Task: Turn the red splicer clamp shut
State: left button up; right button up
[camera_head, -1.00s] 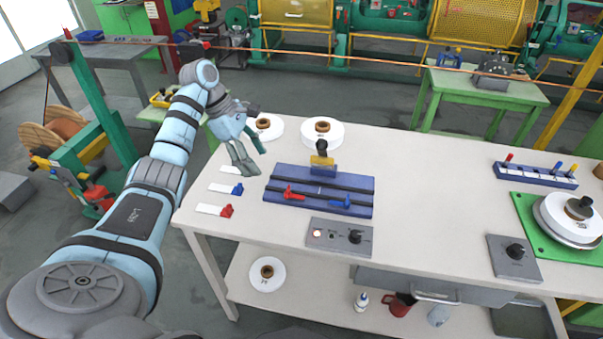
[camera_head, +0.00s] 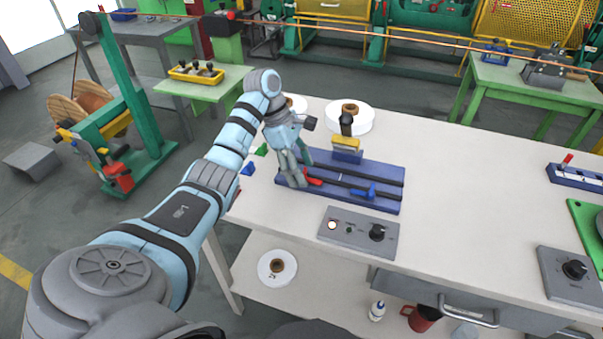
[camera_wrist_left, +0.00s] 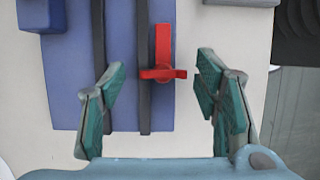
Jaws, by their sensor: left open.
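The red splicer clamp (camera_wrist_left: 163,58) shows in the left wrist view as a red lever with a short crosspiece at its lower end, on the blue splicer base (camera_wrist_left: 65,75). In the head view the red clamp (camera_head: 314,181) is partly hidden by my left gripper (camera_head: 299,177). The left gripper (camera_wrist_left: 164,98) is open, with one finger on each side of the clamp's lower end and visible gaps to it. The blue clamp (camera_head: 365,191) sits further right on the same base (camera_head: 398,206). My right gripper is in neither view.
A grey control box (camera_head: 350,240) with a black knob stands in front of the splicer. A white spool (camera_head: 350,117) stands at the back.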

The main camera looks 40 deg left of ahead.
pick_arm(q)
jog(key=shift+s+r, duration=0.15)
jog(key=shift+s, duration=0.1)
jog(key=shift+c, duration=0.8)
jog(key=shift+w, duration=0.1)
jog(key=c, duration=1)
